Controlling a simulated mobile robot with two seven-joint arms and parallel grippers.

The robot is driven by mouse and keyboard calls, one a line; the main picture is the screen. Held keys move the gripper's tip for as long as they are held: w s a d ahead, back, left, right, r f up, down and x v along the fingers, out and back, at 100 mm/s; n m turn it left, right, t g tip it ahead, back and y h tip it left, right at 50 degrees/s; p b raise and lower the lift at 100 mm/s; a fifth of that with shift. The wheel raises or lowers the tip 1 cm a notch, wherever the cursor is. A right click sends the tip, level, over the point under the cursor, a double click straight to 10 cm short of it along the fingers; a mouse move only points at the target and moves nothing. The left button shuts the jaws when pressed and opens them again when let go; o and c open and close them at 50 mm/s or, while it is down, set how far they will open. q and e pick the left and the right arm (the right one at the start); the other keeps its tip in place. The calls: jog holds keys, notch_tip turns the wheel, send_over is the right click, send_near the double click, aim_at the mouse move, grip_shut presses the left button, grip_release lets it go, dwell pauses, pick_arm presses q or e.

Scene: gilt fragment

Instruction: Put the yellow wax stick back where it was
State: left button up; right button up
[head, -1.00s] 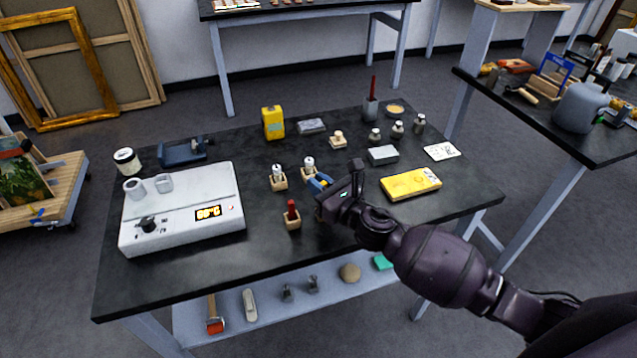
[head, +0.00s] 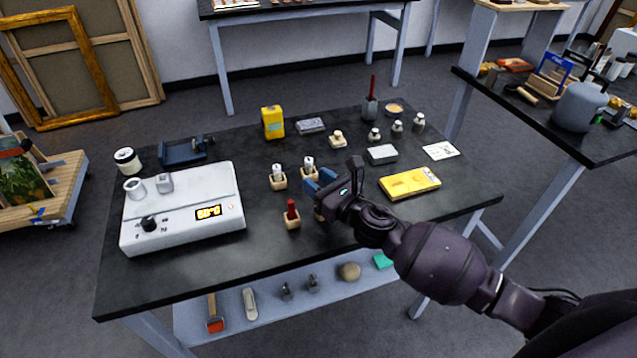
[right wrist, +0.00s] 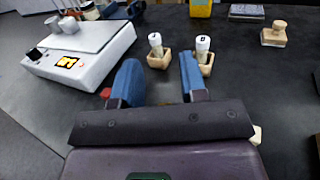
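No yellow wax stick can be made out for certain in the views now. My right gripper (head: 318,184) is over the middle of the black table. Its two blue fingers are spread apart with nothing visible gripped between them in the right wrist view (right wrist: 160,75). A small wooden holder (head: 319,213) is mostly hidden behind the gripper; I cannot tell what stands in it. Beside it, a wooden holder carries a red stick (head: 291,212). Behind are two holders with white-topped sticks, the left one (head: 278,175) and the right one (head: 309,167). My left gripper is not in view.
A white heater box (head: 180,210) with a lit display stands at the left of the black table (head: 240,275). A yellow tin (head: 272,122) stands at the back. The table's front strip is clear.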

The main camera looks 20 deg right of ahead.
jog(key=v, duration=1.2)
jog(key=shift+b, duration=0.45)
jog(key=s+d+f+n+g+h, duration=0.2)
jog(key=s+f+n, duration=0.6)
jog(key=n, duration=0.8)
jog(key=s+d+f+n+g+h, duration=0.3)
jog(key=s+f+n, duration=0.6)
jog(key=n, duration=0.7)
jog(key=d+f+h, duration=0.1)
jog(key=h, duration=0.1)
jog(key=shift+h, duration=0.3)
